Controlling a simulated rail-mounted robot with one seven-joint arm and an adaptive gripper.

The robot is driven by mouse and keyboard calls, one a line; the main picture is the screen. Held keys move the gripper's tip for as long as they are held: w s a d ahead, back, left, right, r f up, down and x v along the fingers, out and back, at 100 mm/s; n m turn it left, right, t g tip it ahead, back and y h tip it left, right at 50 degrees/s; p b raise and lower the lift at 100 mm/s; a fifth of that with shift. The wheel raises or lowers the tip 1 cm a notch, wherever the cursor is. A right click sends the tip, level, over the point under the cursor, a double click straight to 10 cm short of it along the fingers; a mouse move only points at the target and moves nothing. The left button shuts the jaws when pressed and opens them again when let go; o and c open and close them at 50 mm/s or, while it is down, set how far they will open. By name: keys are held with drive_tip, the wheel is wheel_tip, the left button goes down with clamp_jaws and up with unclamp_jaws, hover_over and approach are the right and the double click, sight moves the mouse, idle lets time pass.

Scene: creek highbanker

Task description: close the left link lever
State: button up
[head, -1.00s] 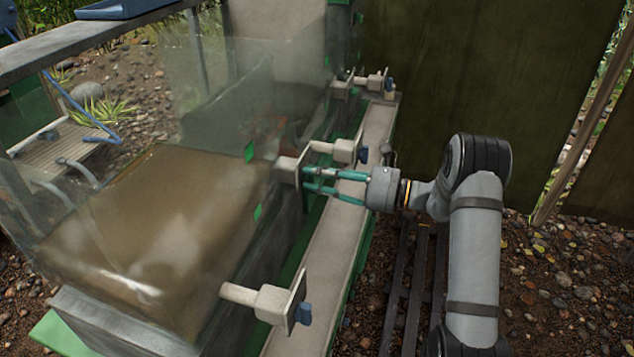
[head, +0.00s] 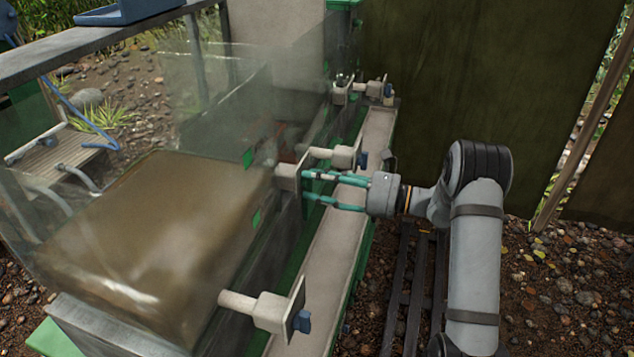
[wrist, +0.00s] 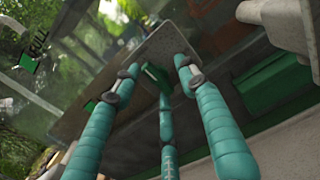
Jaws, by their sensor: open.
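My gripper (head: 306,187) has teal fingers, spread apart and empty, pointing left at the side of the clear-walled trough. The fingertips are beside a grey square plate (head: 288,176) on the near side of the trough; I cannot tell if they touch it. In the wrist view the plate (wrist: 160,45) is just beyond the spread fingers (wrist: 157,80). A dark green piece (wrist: 154,76) shows between the fingertips, below the plate. I cannot tell for sure which part is the left link lever; the fingers partly hide this area.
A grey block with a blue knob (head: 302,320) juts out at the front. Another block (head: 343,157) with a blue knob is just behind the gripper, and a third (head: 372,89) is farther back. A pale ledge (head: 310,285) runs below. A dark panel (head: 455,80) stands behind.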

sight(313, 182)
drive_tip(key=shift+d, duration=0.1)
drive_tip(key=v, duration=1.1)
drive_tip(key=shift+d, duration=0.4)
drive_tip(key=shift+s+r, duration=0.1)
drive_tip(key=v, duration=1.2)
drive_tip(key=x, duration=2)
drive_tip(key=shift+a, duration=0.4)
